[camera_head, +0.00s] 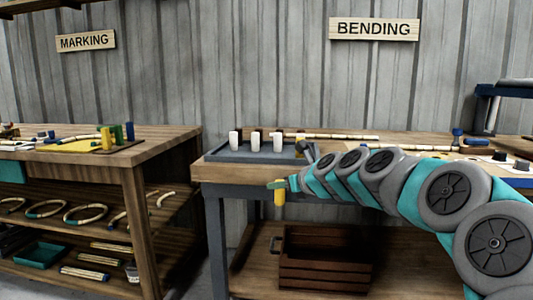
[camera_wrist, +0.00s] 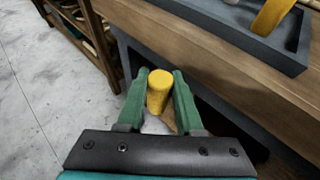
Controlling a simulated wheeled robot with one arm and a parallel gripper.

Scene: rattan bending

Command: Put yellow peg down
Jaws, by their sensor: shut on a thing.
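The yellow peg (camera_head: 279,197) hangs upright below my gripper (camera_head: 281,184) in the head view, in front of the bending table's front edge. In the wrist view, the yellow peg (camera_wrist: 159,92) stands between the two green fingers of my gripper (camera_wrist: 160,84), which are shut on it. Bare floor and the table's side show beneath it. The blue-grey tray (camera_head: 225,153) on the bending table is behind and above it in the head view. That tray (camera_wrist: 238,32) is at the upper right in the wrist view, with part of a yellow piece (camera_wrist: 272,17) in it.
Several white and dark pegs stand in the tray. Rattan poles (camera_head: 330,136) lie behind it. A wooden crate (camera_head: 325,262) sits on the lower shelf. The marking table (camera_head: 150,143) at left holds upright yellow, green and blue pieces. A floor gap separates the tables.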

